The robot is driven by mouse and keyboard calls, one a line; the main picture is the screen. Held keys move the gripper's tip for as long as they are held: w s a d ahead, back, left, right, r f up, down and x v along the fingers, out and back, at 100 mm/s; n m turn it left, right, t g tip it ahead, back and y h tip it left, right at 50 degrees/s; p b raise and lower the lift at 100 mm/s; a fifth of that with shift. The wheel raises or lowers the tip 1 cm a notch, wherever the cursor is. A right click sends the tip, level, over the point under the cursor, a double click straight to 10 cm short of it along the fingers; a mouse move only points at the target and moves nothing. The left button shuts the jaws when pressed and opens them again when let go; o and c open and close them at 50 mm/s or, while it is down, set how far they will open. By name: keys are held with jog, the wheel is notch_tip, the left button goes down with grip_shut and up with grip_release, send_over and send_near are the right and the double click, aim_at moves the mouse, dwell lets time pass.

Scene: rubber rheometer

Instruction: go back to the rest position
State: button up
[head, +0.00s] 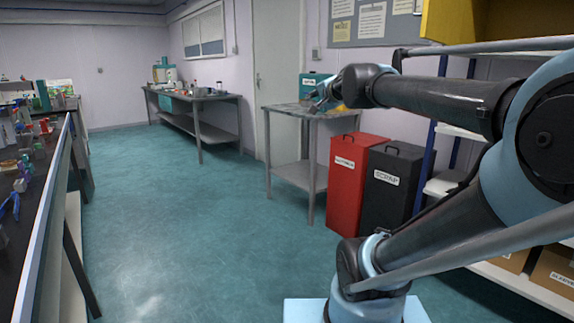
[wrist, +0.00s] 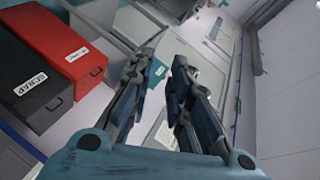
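My gripper (head: 325,96) is at the end of my outstretched arm in the head view, seen in front of the small metal table on the right side of the room. In the wrist view both fingers of my gripper (wrist: 163,62) point up the picture with a clear gap between their tips. Nothing is held between them. The fingers touch nothing that I can make out.
A red bin (head: 347,185) and a black scrap bin (head: 388,190) stand beside the small table (head: 290,112), which has a teal box (head: 312,84) behind my gripper. A cluttered bench (head: 52,190) runs along the left. The floor (head: 190,230) between is clear.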

jog(key=s+d+f+n+g+h, duration=0.1)
jog(key=s+d+f+n+g, duration=0.2)
jog(key=s+f, duration=0.6)
jog(key=s+d+f+n+g+h, duration=0.2)
jog(key=s+f, duration=0.7)
jog(key=f, duration=0.6)
jog(key=s+d+f+n+g+h, duration=0.1)
jog(key=s+d+f+n+g, duration=0.3)
jog(key=s+f+g, duration=0.3)
notch_tip(320, 180, down, 5)
jog(key=shift+s+f+n, duration=0.1)
jog(key=shift+s+n, duration=0.6)
jog(key=shift+s, duration=0.35)
jog(key=shift+d, duration=0.1)
